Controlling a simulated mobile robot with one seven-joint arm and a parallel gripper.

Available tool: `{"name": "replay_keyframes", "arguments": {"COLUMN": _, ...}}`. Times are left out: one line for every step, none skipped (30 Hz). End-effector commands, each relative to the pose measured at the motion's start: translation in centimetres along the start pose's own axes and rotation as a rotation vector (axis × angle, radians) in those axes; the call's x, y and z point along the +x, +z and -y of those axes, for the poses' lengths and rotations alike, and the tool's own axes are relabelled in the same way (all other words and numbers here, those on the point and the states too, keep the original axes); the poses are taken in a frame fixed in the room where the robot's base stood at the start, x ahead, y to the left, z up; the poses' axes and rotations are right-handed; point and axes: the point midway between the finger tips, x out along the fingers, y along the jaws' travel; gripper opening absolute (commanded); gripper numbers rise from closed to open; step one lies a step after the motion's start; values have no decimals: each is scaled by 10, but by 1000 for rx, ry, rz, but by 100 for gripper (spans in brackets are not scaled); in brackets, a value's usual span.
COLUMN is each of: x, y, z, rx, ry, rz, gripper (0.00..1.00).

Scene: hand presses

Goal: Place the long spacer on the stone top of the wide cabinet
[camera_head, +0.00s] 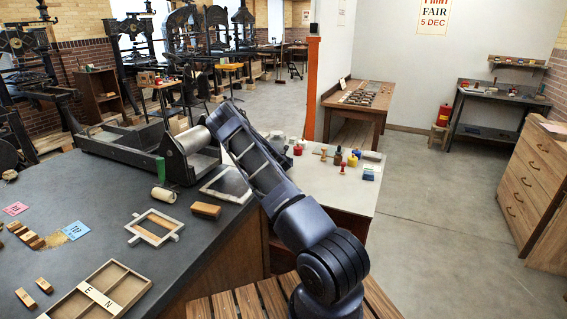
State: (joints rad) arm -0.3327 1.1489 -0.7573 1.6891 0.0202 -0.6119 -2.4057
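The wide cabinet with a dark stone top (110,190) fills the left; its wooden side (232,262) faces me. Several wooden pieces lie on the top: a brown block (206,210), a pale frame holding a wood strip (153,227), a row of small blocks (26,236) and two small blocks at the lower left (26,298). I cannot tell which piece, if any, is the long spacer. My dark arm rises from the bottom middle and reaches up and left, over the right part of the top. My gripper does not show; I see no fingers.
A roller press (130,148) stands along the cabinet's back edge. A divided tray (97,292) sits at the near left. A pale table (340,193) with stamps and ink pots is right of my arm. Open floor (435,235) separates it from a drawer cabinet (528,185).

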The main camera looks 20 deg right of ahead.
Motion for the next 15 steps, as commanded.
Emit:
{"name": "replay_keyframes", "arguments": {"x": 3, "y": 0, "z": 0, "rx": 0, "ry": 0, "rz": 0, "gripper": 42}}
{"name": "replay_keyframes", "arguments": {"x": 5, "y": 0, "z": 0, "rx": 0, "ry": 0, "rz": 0, "gripper": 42}}
{"name": "replay_keyframes", "arguments": {"x": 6, "y": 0, "z": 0, "rx": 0, "ry": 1, "rz": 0, "gripper": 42}}
{"name": "replay_keyframes", "arguments": {"x": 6, "y": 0, "z": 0, "rx": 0, "ry": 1, "rz": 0, "gripper": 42}}
{"name": "replay_keyframes", "arguments": {"x": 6, "y": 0, "z": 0, "rx": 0, "ry": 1, "rz": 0, "gripper": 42}}
{"name": "replay_keyframes", "arguments": {"x": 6, "y": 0, "z": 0, "rx": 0, "ry": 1, "rz": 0, "gripper": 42}}
{"name": "replay_keyframes", "arguments": {"x": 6, "y": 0, "z": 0, "rx": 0, "ry": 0, "rz": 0, "gripper": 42}}
{"name": "replay_keyframes", "arguments": {"x": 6, "y": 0, "z": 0, "rx": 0, "ry": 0, "rz": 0, "gripper": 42}}
{"name": "replay_keyframes", "arguments": {"x": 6, "y": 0, "z": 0, "rx": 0, "ry": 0, "rz": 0, "gripper": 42}}
{"name": "replay_keyframes", "arguments": {"x": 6, "y": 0, "z": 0, "rx": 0, "ry": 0, "rz": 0, "gripper": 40}}
{"name": "replay_keyframes", "arguments": {"x": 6, "y": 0, "z": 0, "rx": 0, "ry": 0, "rz": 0, "gripper": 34}}
{"name": "replay_keyframes", "arguments": {"x": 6, "y": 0, "z": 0, "rx": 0, "ry": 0, "rz": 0, "gripper": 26}}
{"name": "replay_keyframes", "arguments": {"x": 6, "y": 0, "z": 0, "rx": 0, "ry": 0, "rz": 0, "gripper": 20}}
{"name": "replay_keyframes", "arguments": {"x": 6, "y": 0, "z": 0, "rx": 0, "ry": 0, "rz": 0, "gripper": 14}}
{"name": "replay_keyframes", "arguments": {"x": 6, "y": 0, "z": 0, "rx": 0, "ry": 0, "rz": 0, "gripper": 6}}
